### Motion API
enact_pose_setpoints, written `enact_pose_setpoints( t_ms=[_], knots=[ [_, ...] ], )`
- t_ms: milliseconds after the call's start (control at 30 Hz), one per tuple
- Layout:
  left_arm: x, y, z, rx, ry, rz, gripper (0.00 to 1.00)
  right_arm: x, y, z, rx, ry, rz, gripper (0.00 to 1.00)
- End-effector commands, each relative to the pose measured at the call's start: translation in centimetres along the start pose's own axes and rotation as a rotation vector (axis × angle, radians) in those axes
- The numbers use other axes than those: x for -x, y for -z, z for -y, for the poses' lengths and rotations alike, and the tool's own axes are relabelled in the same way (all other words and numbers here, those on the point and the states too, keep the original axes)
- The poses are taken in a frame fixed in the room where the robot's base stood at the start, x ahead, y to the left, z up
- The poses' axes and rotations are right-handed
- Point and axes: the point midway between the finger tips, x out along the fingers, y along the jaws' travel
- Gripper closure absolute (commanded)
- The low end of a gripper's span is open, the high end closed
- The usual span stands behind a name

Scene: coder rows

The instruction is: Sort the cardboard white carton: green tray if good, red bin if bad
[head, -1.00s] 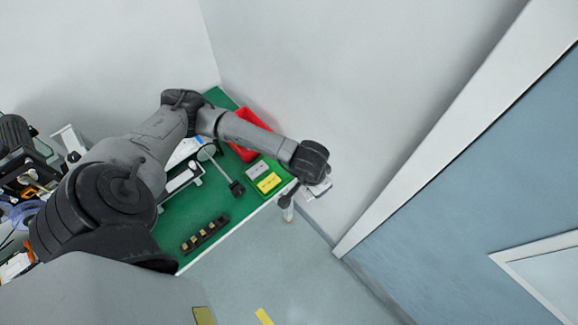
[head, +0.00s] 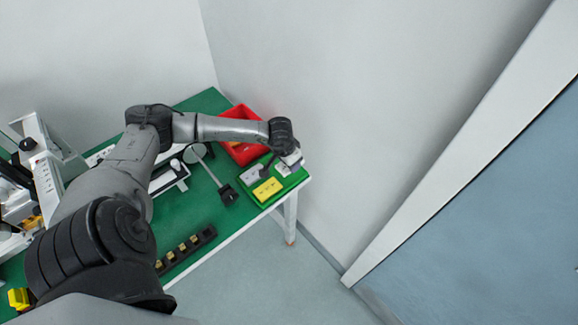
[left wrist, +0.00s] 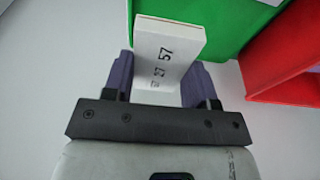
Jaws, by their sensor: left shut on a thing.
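My left gripper (left wrist: 160,72) is shut on a white carton (left wrist: 165,50), which has dark printed digits reading 57 on its face. In the head view, my left gripper (head: 288,166) is at the far right corner of the green table, over or beside the right part of the green tray (head: 291,184). I cannot tell whether the carton touches the tray. The red bin (head: 239,153) stands just behind the tray. It also shows at the right of the left wrist view (left wrist: 285,55). My right gripper is out of view.
A yellow box (head: 267,190) and a pale grey box (head: 250,175) lie in the tray. A dark round-headed stand (head: 227,194) is left of it. A black holder with several small pieces (head: 187,249) lies near the table's front edge. A wall rises behind the bin.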

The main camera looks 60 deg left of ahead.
Motion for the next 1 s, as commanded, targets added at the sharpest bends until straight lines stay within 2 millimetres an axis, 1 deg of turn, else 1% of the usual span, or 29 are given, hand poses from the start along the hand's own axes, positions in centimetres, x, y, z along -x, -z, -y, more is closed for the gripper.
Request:
enact_pose_setpoints(
  t_ms=[267, 700, 833, 1000],
  knots=[
    [-1.0, -0.2, 0.2, 0.001, 0.000, 0.001, 0.59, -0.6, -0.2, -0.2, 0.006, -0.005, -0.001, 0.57],
    [-4.0, -0.8, 0.2, 0.002, 0.000, 0.001, 0.59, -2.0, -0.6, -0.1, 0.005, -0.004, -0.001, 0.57],
    [-4.5, -0.9, 0.2, 0.001, 0.000, 0.000, 0.59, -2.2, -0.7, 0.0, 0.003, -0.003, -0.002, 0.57],
    [-4.6, -0.9, 0.2, 0.001, 0.001, 0.000, 0.59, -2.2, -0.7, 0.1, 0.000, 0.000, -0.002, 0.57]
  ],
)
